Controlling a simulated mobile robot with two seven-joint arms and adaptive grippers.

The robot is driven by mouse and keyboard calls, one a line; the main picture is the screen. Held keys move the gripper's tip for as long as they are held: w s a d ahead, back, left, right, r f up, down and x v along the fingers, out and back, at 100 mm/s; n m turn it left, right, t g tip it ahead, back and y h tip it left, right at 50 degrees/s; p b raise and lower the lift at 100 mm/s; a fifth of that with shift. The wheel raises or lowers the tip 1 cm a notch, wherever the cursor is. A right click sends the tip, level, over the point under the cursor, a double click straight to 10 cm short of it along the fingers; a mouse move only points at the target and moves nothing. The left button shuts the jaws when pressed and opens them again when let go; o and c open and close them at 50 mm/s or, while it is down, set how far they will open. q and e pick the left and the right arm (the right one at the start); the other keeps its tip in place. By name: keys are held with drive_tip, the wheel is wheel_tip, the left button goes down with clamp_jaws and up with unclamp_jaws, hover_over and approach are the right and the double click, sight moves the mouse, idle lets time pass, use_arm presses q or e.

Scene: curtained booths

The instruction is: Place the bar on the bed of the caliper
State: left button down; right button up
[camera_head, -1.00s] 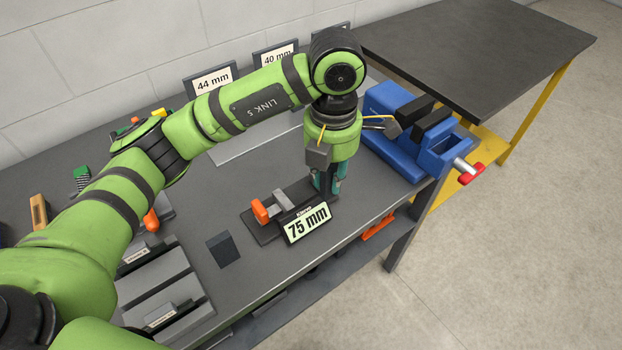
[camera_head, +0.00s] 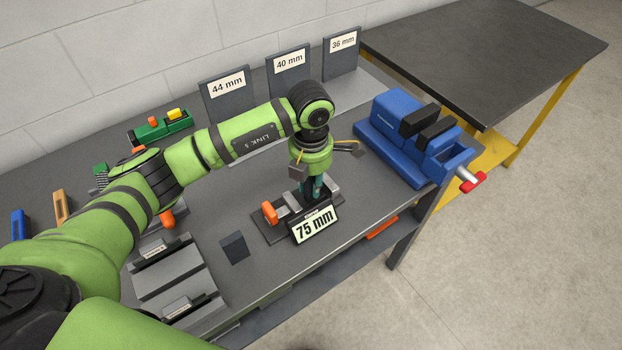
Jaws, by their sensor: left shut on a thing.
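The caliper (camera_head: 272,232) lies on the bench, with an orange end piece (camera_head: 270,213), grey jaws and a display (camera_head: 316,224) reading 75 mm. My left gripper (camera_head: 312,197) points down over the caliper's bed, just behind the display. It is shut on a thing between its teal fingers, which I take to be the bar. The bar is mostly hidden by the fingers and the display, so I cannot tell whether it touches the bed. My right gripper is not in view.
A blue vise (camera_head: 408,135) stands at the right bench end. Signs for 44 mm (camera_head: 227,90), 40 mm (camera_head: 289,66) and 36 mm (camera_head: 343,48) stand behind. A dark block (camera_head: 234,247) and grey trays (camera_head: 172,272) are at the front left. A dark table (camera_head: 490,55) adjoins.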

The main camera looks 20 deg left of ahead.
use_arm(q)
drive_tip(key=shift+f, duration=0.1)
drive_tip(key=c, duration=1.3)
unclamp_jaws()
drive_tip(key=shift+c, duration=0.2)
drive_tip(key=shift+r, duration=0.25)
wheel_tip(320, 180, up, 11)
drive_tip(key=b, duration=0.4)
drive_tip(key=shift+f, duration=0.1)
drive_tip(key=shift+r, duration=0.5)
